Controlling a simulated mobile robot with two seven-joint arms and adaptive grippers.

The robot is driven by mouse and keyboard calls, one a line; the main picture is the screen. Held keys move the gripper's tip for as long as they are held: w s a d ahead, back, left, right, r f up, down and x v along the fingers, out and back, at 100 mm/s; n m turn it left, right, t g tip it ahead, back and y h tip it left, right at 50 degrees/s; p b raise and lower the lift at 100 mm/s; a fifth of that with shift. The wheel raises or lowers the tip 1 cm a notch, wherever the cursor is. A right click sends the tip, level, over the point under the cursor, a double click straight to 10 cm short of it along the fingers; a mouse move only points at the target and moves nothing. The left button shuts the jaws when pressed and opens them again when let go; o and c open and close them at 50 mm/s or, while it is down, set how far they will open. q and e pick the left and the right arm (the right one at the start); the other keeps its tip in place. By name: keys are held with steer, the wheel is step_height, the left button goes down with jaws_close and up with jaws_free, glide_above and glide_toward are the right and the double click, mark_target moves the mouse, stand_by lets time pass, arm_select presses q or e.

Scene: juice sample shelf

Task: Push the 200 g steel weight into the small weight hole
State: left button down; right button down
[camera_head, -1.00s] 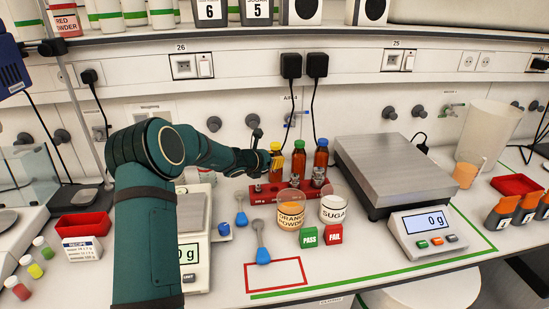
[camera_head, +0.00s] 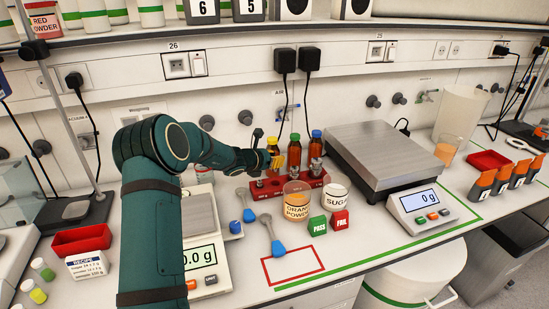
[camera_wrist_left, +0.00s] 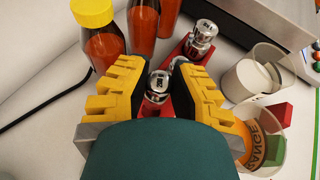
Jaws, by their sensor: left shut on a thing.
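A red weight block (camera_head: 262,193) stands behind the orange powder jar. In the left wrist view, a shiny steel weight (camera_wrist_left: 157,86) sits upright at the near end of the block, between the fingers of my left gripper (camera_wrist_left: 161,80). The gripper is shut on this weight. I cannot read its marking or tell whether it is fully seated in a hole. A larger steel weight (camera_wrist_left: 203,36) stands farther along the block. My right gripper is not in view.
Brown bottles (camera_head: 294,152) stand close behind the block. The orange powder jar (camera_head: 297,205) and sugar jar (camera_head: 335,197) stand in front. A large scale (camera_head: 375,155) is at right, a smaller scale (camera_head: 205,255) by my arm. Spoons (camera_head: 270,235) lie in front.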

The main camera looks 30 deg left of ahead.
mark_target(275, 169)
arm_select(q)
steer(key=shift+w+d+f+b, duration=0.15)
steer(key=shift+f+b, duration=0.25)
steer(key=shift+f, duration=0.25)
steer(key=shift+f+b, duration=1.2)
steer(key=shift+f, duration=0.55)
steer(key=shift+r, duration=0.15)
steer(key=shift+b, duration=0.35)
steer(key=shift+f+b, duration=1)
steer(key=shift+f+b, duration=0.3)
steer(key=shift+b, duration=0.25)
steer(key=c, duration=0.9)
jaws_free()
